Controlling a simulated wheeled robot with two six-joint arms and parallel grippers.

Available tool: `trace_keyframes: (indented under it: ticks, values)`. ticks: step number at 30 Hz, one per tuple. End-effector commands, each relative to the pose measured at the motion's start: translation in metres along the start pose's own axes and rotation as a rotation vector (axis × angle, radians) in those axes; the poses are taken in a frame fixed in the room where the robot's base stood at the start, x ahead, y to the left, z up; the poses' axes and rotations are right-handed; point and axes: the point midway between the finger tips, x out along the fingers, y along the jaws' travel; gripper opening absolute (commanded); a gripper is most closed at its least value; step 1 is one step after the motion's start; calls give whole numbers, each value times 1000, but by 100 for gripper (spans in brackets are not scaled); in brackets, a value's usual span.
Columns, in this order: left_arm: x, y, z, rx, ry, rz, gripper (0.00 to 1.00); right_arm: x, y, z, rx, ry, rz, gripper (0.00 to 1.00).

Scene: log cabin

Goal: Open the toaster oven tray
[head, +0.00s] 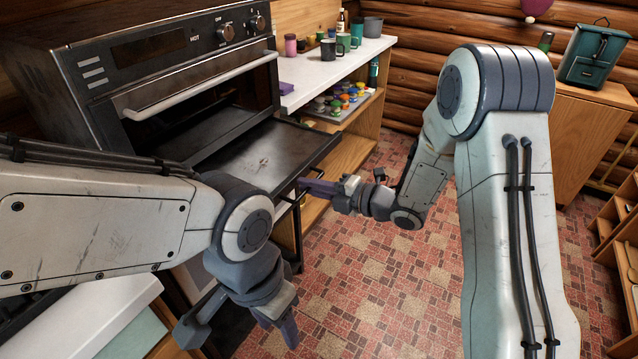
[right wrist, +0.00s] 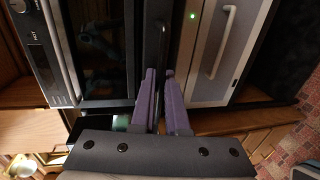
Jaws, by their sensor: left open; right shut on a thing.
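The toaster oven (head: 120,60) is a dark box at the left in the head view, with a long pale handle (head: 200,85) under its control panel. Its flat dark tray (head: 265,155) sticks out of the cavity toward the right. My left gripper (head: 240,332) is open and empty, pointing down, low in front of the oven. My left arm hides part of the oven's lower front.
A white counter (head: 335,70) with cups stands right of the oven, above a shelf of small colourful items (head: 335,105). A white countertop (head: 85,315) is at the lower left. The tiled floor (head: 375,290) is clear.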

Motion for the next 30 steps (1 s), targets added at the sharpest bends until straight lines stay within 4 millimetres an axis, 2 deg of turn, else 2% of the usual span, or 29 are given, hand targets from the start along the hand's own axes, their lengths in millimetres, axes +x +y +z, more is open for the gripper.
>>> trace_keyframes:
  ticks: [3, 14, 15, 25, 30]
  values:
    - [2, 0, 0, 0, 0, 0, 50, 2, -2, -8, -2, 21, -4, 0]
    - [2, 0, 0, 0, 0, 0, 50, 3, -1, -10, -3, 26, -4, 0]
    - [2, 0, 0, 0, 0, 0, 50, 3, -1, -10, -3, 26, -4, 24]
    - [2, 0, 0, 0, 0, 0, 50, 2, 0, -8, -3, 19, -2, 24]
    - [6, 0, 0, 0, 0, 0, 50, -16, -1, -6, -3, 15, -1, 24]
